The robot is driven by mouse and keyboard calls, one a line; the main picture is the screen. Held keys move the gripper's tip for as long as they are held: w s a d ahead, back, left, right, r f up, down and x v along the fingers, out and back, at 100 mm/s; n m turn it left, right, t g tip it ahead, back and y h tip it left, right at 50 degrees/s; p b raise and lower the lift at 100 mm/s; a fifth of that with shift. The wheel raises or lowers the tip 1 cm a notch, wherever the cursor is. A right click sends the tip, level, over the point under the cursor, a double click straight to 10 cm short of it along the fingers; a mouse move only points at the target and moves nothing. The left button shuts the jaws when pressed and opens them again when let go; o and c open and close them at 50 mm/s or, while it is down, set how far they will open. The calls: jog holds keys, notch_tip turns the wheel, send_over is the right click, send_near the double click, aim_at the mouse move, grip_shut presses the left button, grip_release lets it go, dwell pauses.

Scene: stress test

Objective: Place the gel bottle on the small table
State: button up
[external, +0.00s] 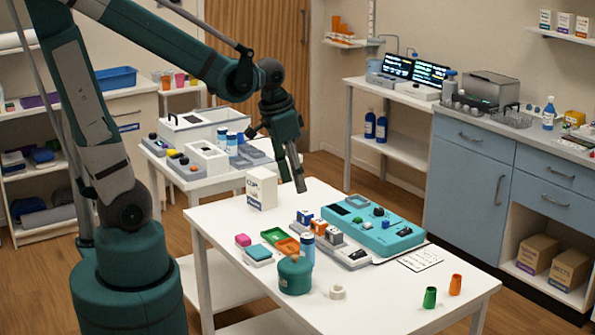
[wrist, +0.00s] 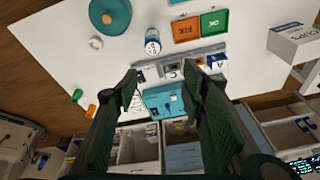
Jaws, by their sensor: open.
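A small bottle with a white and blue label (external: 307,250) stands upright on the front white table (external: 385,305), beside a teal round jar (external: 295,276). In the wrist view the bottle (wrist: 153,42) lies ahead of my fingers and the jar (wrist: 110,14) is at the top edge. I cannot tell for sure which bottle is the gel bottle. Two similar bottles (external: 231,144) stand on the smaller white table (external: 185,184) behind. My gripper (external: 278,162) is open and empty above the front table; in the wrist view its fingers (wrist: 162,82) are spread apart, touching nothing.
A teal device (external: 375,228), orange tray (wrist: 186,29), green tray (wrist: 214,22) and CUPS box (external: 261,188) crowd the front table. A white ring (external: 337,292), green cup (external: 430,297) and orange cup (external: 455,285) stand nearer its front, with free room between. The rear table is crowded.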

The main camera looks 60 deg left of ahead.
jog(key=s+a+r+n+t, duration=0.2)
jog(key=s+r+n+t, duration=0.1)
jog(key=s+r, duration=0.3)
jog(key=shift+r+t, duration=0.6)
jog(key=shift+r, duration=0.5)
jog(key=shift+o, duration=0.4)
jog(key=n+g+b, duration=0.2)
jog(key=n+g, duration=0.2)
jog(key=n, duration=0.7)
send_near(308, 236)
jog(key=w+f+n+g, duration=0.1)
jog(key=n, duration=0.1)
jog(key=w+f+n+g, duration=0.1)
jog(key=f+n, duration=0.1)
jog(key=n, duration=0.1)
jog(key=w+f+n+b, duration=0.1)
jog(key=f+n, duration=0.1)
jog(key=shift+n+g, duration=0.3)
jog(key=shift+g, duration=0.1)
jog(key=shift+f+n, duration=0.7)
jog(key=shift+f, duration=0.3)
jog(key=shift+f, duration=0.1)
jog(key=shift+f+b, duration=0.35)
jog(key=shift+f, duration=0.85)
